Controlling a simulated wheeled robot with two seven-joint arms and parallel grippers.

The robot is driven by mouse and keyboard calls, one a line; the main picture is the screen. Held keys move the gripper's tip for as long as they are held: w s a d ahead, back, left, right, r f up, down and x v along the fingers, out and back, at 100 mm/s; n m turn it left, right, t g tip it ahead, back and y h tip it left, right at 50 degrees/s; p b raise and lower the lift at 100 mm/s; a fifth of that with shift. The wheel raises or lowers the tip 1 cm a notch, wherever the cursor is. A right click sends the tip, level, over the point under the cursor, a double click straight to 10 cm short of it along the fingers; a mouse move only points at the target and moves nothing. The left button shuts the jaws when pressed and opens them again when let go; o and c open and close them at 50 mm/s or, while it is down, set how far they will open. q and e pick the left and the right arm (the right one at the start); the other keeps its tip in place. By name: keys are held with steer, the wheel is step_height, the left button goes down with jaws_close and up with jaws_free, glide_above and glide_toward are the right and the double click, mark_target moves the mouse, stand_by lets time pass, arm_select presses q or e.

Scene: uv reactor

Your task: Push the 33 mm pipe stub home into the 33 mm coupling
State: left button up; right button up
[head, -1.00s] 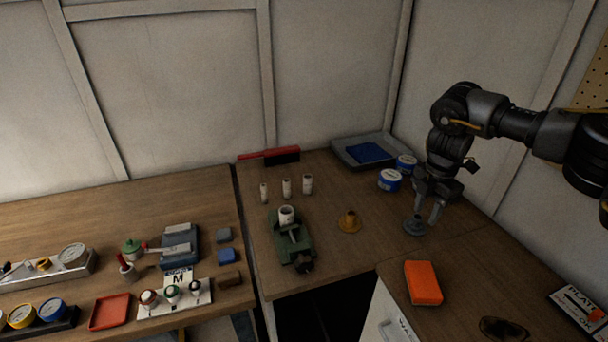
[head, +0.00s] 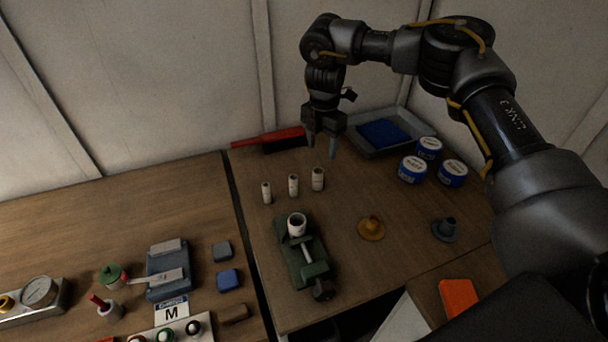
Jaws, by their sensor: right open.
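Three white pipe stubs stand upright in a row on the wooden bench: a thin one (head: 267,193), a middle one (head: 293,185) and the thickest (head: 317,179) at the right. I take the thickest for the 33 mm stub. A white coupling (head: 297,225) sits upright in a green vise (head: 306,262) in front of them. My right gripper (head: 322,148) is open and empty, pointing down, above and a little behind the thickest stub, apart from it. My left gripper is not in view.
A brown flanged piece (head: 370,228) and a grey one (head: 445,229) stand right of the vise. Several blue-and-white tins (head: 412,170) and a grey tray (head: 403,131) are at the back right. A red-handled brush (head: 268,140) lies behind the stubs.

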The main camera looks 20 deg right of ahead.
mark_target(319, 170)
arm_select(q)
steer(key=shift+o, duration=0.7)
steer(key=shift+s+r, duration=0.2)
arm_select(e)
steer(key=shift+s+f, duration=0.2)
steer(key=shift+f, duration=0.1)
steer(key=f, duration=0.1)
steer(key=f+p, duration=0.1)
steer(key=f, duration=0.2)
steer(key=shift+w+a, duration=0.2)
steer(key=shift+w, duration=0.1)
steer(key=shift+f, duration=0.4)
steer(key=shift+s+d+f+p, duration=0.1)
steer(key=shift+p, duration=0.2)
steer(key=shift+f+p, duration=0.15)
steer(key=shift+p, duration=0.15)
step_height(319, 170, down, 5)
steer(key=shift+r+p, duration=0.1)
steer(key=shift+p, duration=1)
steer(key=c, duration=1)
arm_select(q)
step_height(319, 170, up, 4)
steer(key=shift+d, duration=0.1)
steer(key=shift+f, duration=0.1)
